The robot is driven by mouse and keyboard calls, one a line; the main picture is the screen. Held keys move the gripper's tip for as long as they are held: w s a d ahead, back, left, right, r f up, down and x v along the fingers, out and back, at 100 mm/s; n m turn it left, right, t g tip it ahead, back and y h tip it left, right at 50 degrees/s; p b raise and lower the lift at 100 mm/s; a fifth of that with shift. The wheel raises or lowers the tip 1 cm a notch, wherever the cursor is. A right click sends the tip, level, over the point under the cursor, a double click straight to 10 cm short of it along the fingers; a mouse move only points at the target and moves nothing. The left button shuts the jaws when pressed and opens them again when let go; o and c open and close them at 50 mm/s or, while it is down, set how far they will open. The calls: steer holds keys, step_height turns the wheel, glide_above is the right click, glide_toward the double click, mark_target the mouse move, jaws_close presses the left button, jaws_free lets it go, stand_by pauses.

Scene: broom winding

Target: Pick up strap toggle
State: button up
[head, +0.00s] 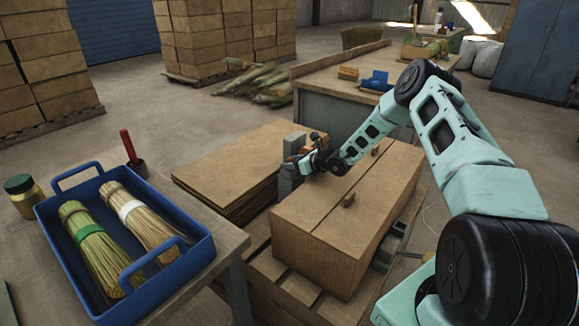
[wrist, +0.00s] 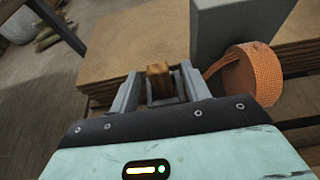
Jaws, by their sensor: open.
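A small brown wooden block, apparently the strap toggle (wrist: 158,76), shows in the wrist view between the fingers of my gripper (wrist: 160,84). The gripper is open, with one finger on each side of the block. I cannot tell whether either finger touches it. An orange woven strap roll (wrist: 252,76) lies just right of the fingers, with a loose strap end reaching left toward them. In the head view my gripper (head: 286,182) is low between the flat cardboard stack and the large carton. The block between the fingers is hidden there.
A grey block (head: 295,144) stands behind the gripper, beside the flat cardboard stack (head: 225,165). A blue tray (head: 205,252) holds two brush bundles.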

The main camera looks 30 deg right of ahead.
jaws_close()
steer(key=shift+r, duration=0.15)
